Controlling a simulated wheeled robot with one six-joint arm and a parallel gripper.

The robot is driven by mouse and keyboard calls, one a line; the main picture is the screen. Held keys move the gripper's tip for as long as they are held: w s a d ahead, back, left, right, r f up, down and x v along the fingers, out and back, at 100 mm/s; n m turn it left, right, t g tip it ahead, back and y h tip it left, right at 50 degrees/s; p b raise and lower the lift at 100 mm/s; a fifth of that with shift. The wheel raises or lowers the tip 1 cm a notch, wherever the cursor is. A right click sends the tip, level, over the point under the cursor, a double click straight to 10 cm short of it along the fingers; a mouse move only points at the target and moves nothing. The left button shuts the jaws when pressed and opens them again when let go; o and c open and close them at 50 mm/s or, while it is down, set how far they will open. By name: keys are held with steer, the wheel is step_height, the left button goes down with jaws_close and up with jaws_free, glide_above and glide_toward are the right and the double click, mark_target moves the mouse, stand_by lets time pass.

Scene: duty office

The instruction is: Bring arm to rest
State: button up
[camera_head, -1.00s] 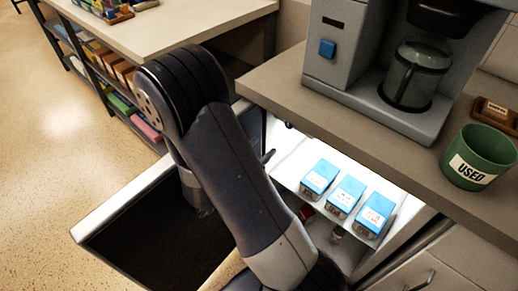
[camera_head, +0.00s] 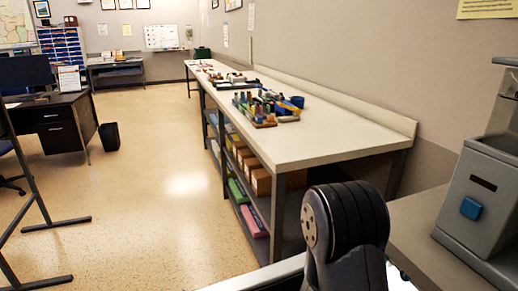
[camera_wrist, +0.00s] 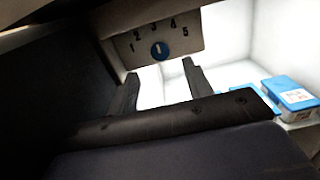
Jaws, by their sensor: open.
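My gripper (camera_wrist: 162,84) shows in the wrist view with its two dark fingers apart and nothing between them. It is inside or at the mouth of a lit white compartment (camera_wrist: 225,35). In the head view only a rounded joint of my arm (camera_head: 345,220) shows at the bottom; my gripper is out of that view.
A long workbench (camera_head: 300,140) with shelves runs behind my arm. A desk (camera_head: 65,125) and a black bin (camera_head: 109,136) stand at left. The floor (camera_head: 150,190) between is clear.

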mark_target(403, 276)
steer(key=x, duration=0.6)
steer(key=shift+w+d, duration=0.1)
steer(key=shift+d, duration=0.05)
steer(key=v, duration=1.1)
steer(key=x, duration=1.1)
steer(key=shift+d+r+p, duration=0.1)
steer(key=shift+r+p, duration=0.05)
steer(key=shift+p, duration=0.2)
steer(key=shift+r+n+p, duration=0.1)
steer(key=shift+n+p, duration=0.8)
steer(key=shift+n, duration=0.1)
steer(key=n+p, duration=0.5)
steer(key=shift+a+n, duration=0.35)
steer(key=shift+n, duration=0.25)
steer(key=v, duration=0.9)
steer(key=shift+f, duration=0.25)
